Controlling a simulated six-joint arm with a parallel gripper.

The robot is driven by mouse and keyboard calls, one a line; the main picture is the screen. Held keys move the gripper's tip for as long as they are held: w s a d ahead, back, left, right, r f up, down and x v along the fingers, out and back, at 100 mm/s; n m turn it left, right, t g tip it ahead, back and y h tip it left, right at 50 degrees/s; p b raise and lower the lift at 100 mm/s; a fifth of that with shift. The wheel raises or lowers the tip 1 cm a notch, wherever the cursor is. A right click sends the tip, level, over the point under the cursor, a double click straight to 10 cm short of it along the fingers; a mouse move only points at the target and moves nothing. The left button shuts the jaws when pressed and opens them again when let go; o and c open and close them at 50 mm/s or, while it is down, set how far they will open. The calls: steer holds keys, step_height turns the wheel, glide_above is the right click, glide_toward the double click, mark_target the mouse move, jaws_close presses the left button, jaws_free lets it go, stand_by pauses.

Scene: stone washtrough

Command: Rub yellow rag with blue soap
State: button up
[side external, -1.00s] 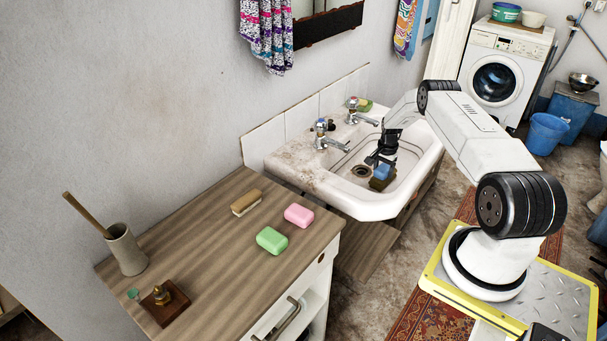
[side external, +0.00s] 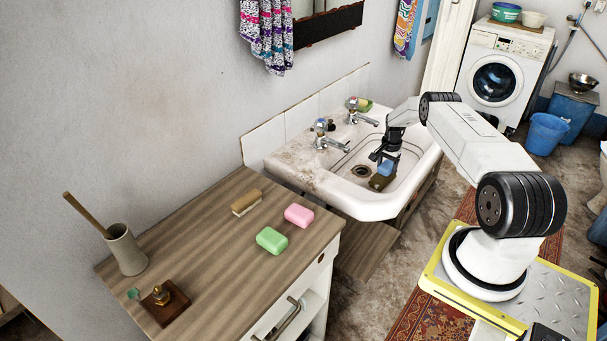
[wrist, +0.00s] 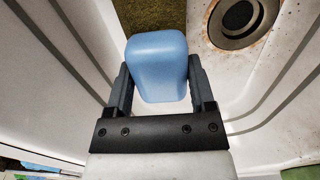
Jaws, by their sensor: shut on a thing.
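My gripper (side external: 385,158) is over the stone sink and is shut on the blue soap (side external: 386,168). In the wrist view the blue soap (wrist: 158,62) sits between the two dark fingers of my gripper (wrist: 160,82). A dark olive-yellow rag (side external: 380,183) lies on the basin floor just below the soap. The rag also shows in the wrist view (wrist: 150,12) at the top edge, beyond the soap. Part of the rag is hidden by the soap. A small gap seems to separate soap and rag, but contact is hard to tell.
The white sink (side external: 375,207) has raised walls around my gripper, a drain (side external: 361,171) left of the rag and two taps (side external: 331,138) at the back. A wooden counter (side external: 210,235) at left holds a pink soap (side external: 299,215), a green soap (side external: 272,240) and a brush (side external: 246,202).

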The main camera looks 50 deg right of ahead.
mark_target(381, 177)
steer(key=shift+d, duration=0.6)
steer(key=shift+a, duration=2.45)
steer(key=shift+d, duration=2.25)
steer(key=shift+d+r, duration=0.1)
steer(key=shift+d, duration=0.2)
steer(key=shift+a+r, duration=0.1)
steer(key=shift+r, duration=3.9)
steer(key=shift+r, duration=0.1)
